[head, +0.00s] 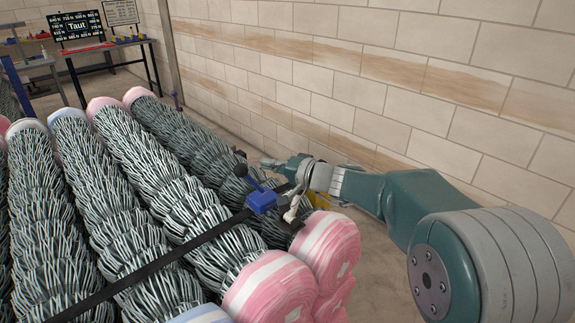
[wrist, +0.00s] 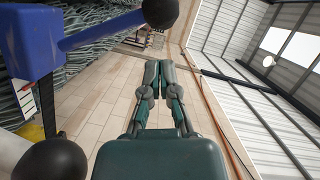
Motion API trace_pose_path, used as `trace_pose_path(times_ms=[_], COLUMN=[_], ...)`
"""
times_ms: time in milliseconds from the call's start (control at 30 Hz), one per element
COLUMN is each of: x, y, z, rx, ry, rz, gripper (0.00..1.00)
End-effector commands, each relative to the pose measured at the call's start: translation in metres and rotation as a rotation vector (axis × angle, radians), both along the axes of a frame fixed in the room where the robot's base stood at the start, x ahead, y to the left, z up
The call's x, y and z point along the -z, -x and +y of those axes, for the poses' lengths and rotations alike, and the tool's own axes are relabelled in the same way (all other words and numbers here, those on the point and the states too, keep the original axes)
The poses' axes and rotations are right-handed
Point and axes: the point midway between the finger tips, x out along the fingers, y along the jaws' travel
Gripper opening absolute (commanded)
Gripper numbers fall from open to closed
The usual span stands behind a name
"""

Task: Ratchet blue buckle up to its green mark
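The blue buckle (head: 262,201) sits on a black strap (head: 190,245) that crosses the bundles of wire mesh. Its blue lever rises to the upper left and ends in a black ball knob (head: 240,170). In the wrist view the buckle (wrist: 30,40) is large at the upper left, with its lever running right to a black knob (wrist: 160,12). My gripper (head: 285,166) is beside the buckle, to its upper right, apart from the lever. In the wrist view my gripper (wrist: 158,68) has its fingers close together with nothing seen between them.
Mesh rolls (head: 110,180) with pink end wraps (head: 325,245) fill the left and middle. A block wall (head: 400,90) stands close on the right. A dark board reading "Taut" (head: 77,27) stands at the back left. A second black knob (wrist: 50,160) is at the lower left.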

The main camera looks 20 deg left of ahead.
Motion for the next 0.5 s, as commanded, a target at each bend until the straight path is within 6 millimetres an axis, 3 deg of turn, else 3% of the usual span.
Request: trace_pose_path(times_ms=[200,500], x=[0.005,0.006], y=[0.012,0.013], z=[0.018,0.018], rx=[-0.001,0.001], ry=[0.000,-0.001], rz=[-0.001,-0.001], gripper=[0.00,0.00])
